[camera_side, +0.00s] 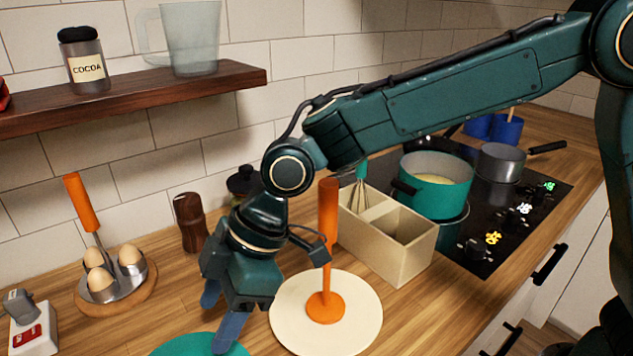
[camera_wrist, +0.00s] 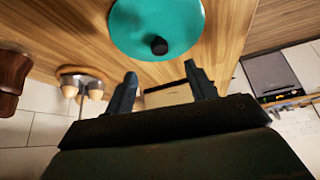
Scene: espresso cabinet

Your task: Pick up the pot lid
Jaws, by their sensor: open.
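The pot lid is a teal disc (camera_side: 186,346) at the bottom edge of the side view, partly cut off and partly hidden by my gripper. The wrist view shows the lid (camera_wrist: 180,18) more fully, lying on the wooden counter with its round black knob (camera_wrist: 158,45) up. My gripper (camera_side: 219,318) points down at the lid's far edge in the side view, fingers spread and empty. In the wrist view the fingertips (camera_wrist: 160,72) lie below the lid, with the knob between their lines. I cannot tell their exact height above it.
A cream disc (camera_side: 285,315) with an upright orange post (camera_side: 327,235) stands close right of my gripper. Beyond are a divided box (camera_side: 400,255) and a teal pot (camera_side: 440,190) on the hob. An egg stand (camera_side: 130,290) and brown mill (camera_side: 190,222) stand left. A shelf (camera_side: 130,95) overhangs.

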